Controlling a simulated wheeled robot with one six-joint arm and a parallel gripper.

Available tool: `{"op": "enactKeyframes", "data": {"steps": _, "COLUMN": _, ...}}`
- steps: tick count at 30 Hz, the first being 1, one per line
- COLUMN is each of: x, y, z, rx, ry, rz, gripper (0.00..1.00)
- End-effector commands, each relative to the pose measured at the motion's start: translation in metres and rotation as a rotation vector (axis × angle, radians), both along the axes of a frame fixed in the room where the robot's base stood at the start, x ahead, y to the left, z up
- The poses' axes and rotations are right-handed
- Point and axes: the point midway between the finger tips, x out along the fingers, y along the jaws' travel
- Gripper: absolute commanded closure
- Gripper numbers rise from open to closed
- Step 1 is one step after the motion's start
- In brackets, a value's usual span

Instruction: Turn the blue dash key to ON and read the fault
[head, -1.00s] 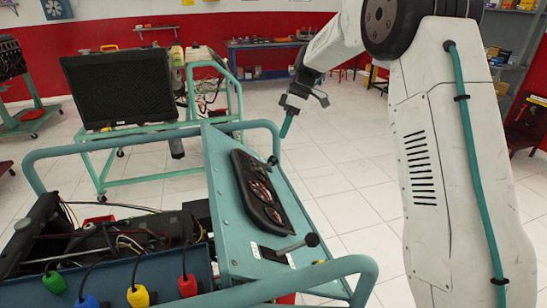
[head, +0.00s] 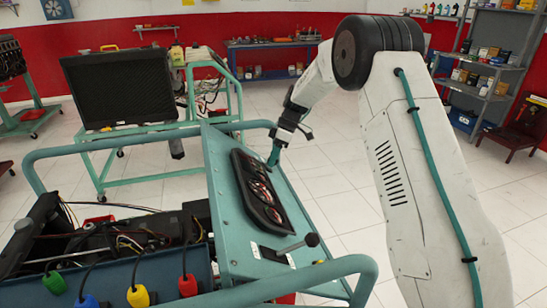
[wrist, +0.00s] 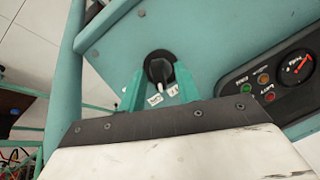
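The dash panel (head: 225,190) is a sloped teal board carrying a black gauge cluster (head: 262,190). In the wrist view a round black key switch (wrist: 159,66) sits on the panel, with small white labels beside it; no blue shows on it. My gripper (wrist: 160,88) is open, its teal fingertips on either side of the switch's near part, with a gap between them. I cannot tell whether they touch it. In the head view my gripper (head: 273,157) is at the panel's far right edge and hides the switch. The cluster's coloured lamps (wrist: 262,88) and a red-needled gauge (wrist: 297,67) partly show.
A teal tube rail (head: 110,143) runs around the trainer. A black lever (head: 311,240) stands at the panel's near end. Coloured connectors (head: 138,297) hang at the lower left. A radiator stand (head: 118,88) is behind.

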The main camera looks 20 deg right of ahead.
Motion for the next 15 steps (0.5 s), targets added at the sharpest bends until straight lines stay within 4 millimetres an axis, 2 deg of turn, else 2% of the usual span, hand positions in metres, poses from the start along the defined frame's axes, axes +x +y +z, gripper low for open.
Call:
{"op": "enactKeyframes", "data": {"steps": 5, "x": 0.0, "y": 0.0, "z": -0.0001, "rx": 0.0, "ry": 0.0, "rz": 0.0, "gripper": 0.67}}
{"op": "enactKeyframes", "data": {"steps": 6, "x": 0.0, "y": 0.0, "z": -0.0001, "rx": 0.0, "ry": 0.0, "rz": 0.0, "gripper": 0.73}}
{"op": "enactKeyframes", "data": {"steps": 9, "x": 0.0, "y": -0.0001, "z": 0.0, "rx": 0.0, "ry": 0.0, "rz": 0.0, "gripper": 1.0}}
{"op": "enactKeyframes", "data": {"steps": 15, "x": 0.0002, "y": -0.0003, "z": -0.0001, "rx": 0.0, "ry": 0.007, "rz": -0.008, "gripper": 1.0}}
